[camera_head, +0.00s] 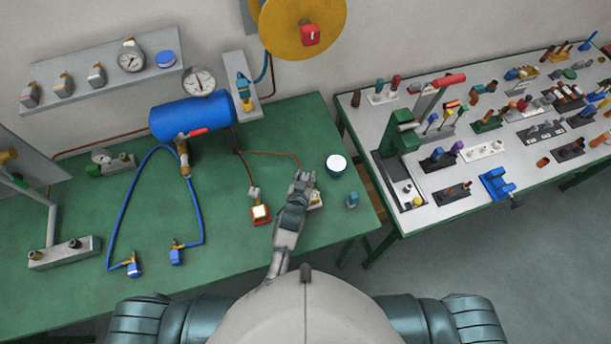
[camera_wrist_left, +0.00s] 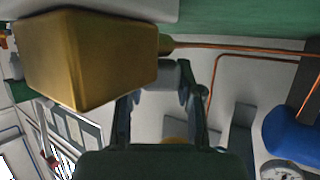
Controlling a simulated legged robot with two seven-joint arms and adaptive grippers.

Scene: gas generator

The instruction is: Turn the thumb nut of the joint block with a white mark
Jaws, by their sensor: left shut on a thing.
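My left gripper (camera_head: 305,178) reaches down onto the green bench at a small joint block (camera_head: 316,199), which it partly hides. In the left wrist view this block is a large brass-coloured cube (camera_wrist_left: 90,60). A grey round thumb nut (camera_wrist_left: 162,76) projects from its side, and a copper pipe runs off beyond it. The left gripper's fingers (camera_wrist_left: 160,98) are shut on the nut, one on each side. A second joint block (camera_head: 260,213), with a pale top and red base, stands to the left. I cannot make out the white mark clearly. My right gripper is not in view.
A blue tank (camera_head: 190,117) with a gauge stands at the back; blue hoses (camera_head: 122,205) hang from it. A white-topped round tin (camera_head: 336,164) and a small teal part (camera_head: 352,200) lie close to the right of the gripper. A crowded tool table (camera_head: 430,215) stands farther right.

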